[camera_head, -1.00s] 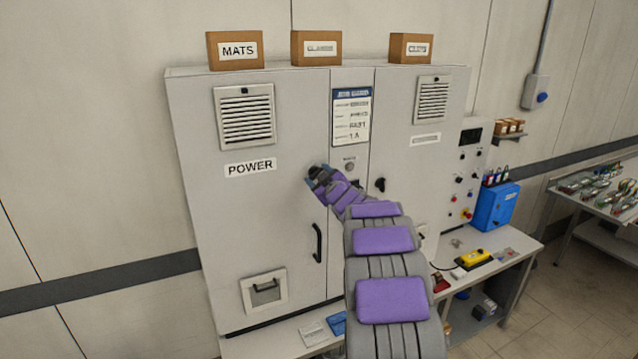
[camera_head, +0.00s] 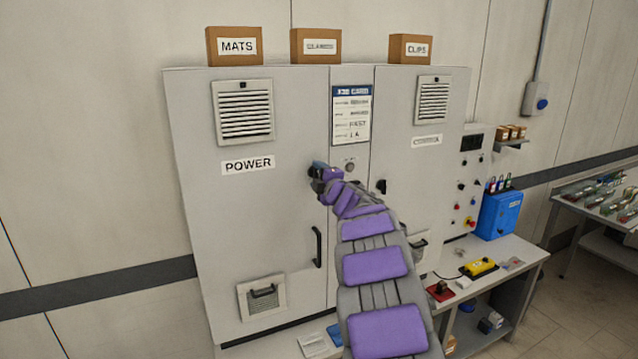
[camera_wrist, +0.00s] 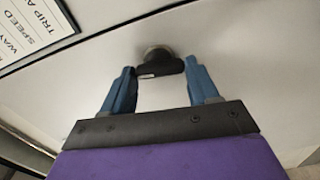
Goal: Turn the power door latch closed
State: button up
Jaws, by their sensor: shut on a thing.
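The power door (camera_head: 270,215) is the left grey cabinet door, marked with a POWER label (camera_head: 248,165). It looks shut in the head view. Its black latch (camera_wrist: 158,67) shows in the wrist view as a bar on a round base, lying across between my blue fingertips. My gripper (camera_wrist: 160,72) is shut on the latch. In the head view my gripper (camera_head: 319,176) is at the door's right edge, above the long black handle (camera_head: 317,246). There the gripper and arm mostly hide the latch, so its angle is hard to read.
The right door carries another black latch (camera_head: 381,186) close by. A notice (camera_head: 351,115) hangs on the strip between the doors. A workbench (camera_head: 505,258) with a yellow pendant (camera_head: 481,268) stands at right. Boxes (camera_head: 315,46) sit on top.

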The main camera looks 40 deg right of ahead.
jog(key=shift+f+n+b, duration=0.3)
jog(key=shift+n, duration=0.3)
jog(key=o, duration=1.1)
jog(key=shift+w+a, duration=0.1)
jog(key=shift+w, duration=0.05)
jog(key=shift+c, duration=0.2)
jog(key=shift+r, duration=0.15)
jog(key=shift+s, duration=0.2)
jog(key=shift+s, duration=0.3)
jog(key=v, duration=1.6)
jog(key=shift+s, duration=0.25)
